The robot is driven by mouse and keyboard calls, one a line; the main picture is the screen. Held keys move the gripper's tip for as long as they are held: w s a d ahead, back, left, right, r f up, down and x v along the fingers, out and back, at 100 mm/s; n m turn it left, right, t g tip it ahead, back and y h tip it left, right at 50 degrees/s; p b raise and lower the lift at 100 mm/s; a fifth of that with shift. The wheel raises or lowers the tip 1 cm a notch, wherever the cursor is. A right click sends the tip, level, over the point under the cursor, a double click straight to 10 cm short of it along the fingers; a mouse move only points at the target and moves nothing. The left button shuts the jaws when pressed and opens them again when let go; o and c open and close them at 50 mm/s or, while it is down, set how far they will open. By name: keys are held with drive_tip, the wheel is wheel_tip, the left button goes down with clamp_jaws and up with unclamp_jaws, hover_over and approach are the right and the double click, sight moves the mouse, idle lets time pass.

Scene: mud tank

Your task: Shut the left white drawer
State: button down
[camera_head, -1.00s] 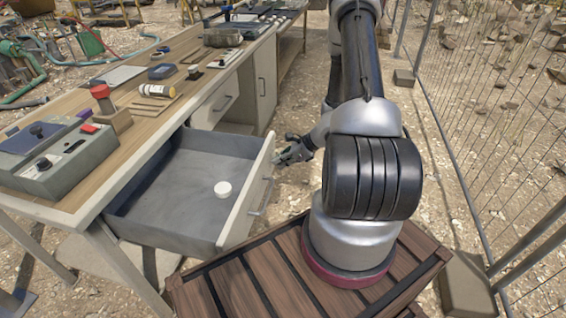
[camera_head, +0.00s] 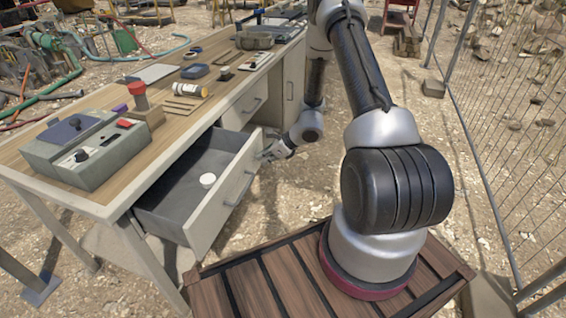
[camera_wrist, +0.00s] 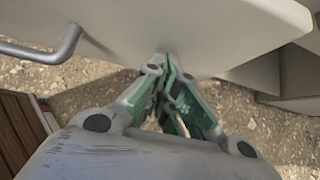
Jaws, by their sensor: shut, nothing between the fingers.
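The left white drawer (camera_head: 224,197) stands partly open from the desk, with a grey inside and a round white object (camera_head: 207,180) lying in it. Its bar handle (camera_head: 241,188) is on the front; the handle also shows at the left of the wrist view (camera_wrist: 48,50). My gripper (camera_head: 265,156) is at the far end of the drawer front, beside the handle. In the wrist view my gripper (camera_wrist: 166,65) is shut and empty, its tips at the drawer front's lower edge (camera_wrist: 200,40). I cannot tell for certain whether they touch.
A second drawer (camera_head: 245,103) further along the desk is closed. The desk top (camera_head: 60,185) holds a control box (camera_head: 85,145), a red-topped stamp (camera_head: 139,97) and several small items. A wire fence (camera_head: 510,130) stands at right. Gravel ground lies between.

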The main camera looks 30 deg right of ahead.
hover_over(220, 159)
drive_tip(key=shift+s+d, duration=0.2)
drive_tip(key=shift+s, duration=0.1)
drive_tip(key=shift+w+a+r, duration=0.1)
drive_tip(key=shift+w+a, duration=0.05)
drive_tip(key=shift+w, duration=0.05)
drive_tip(key=shift+a, duration=0.1)
drive_tip(key=shift+r, duration=0.1)
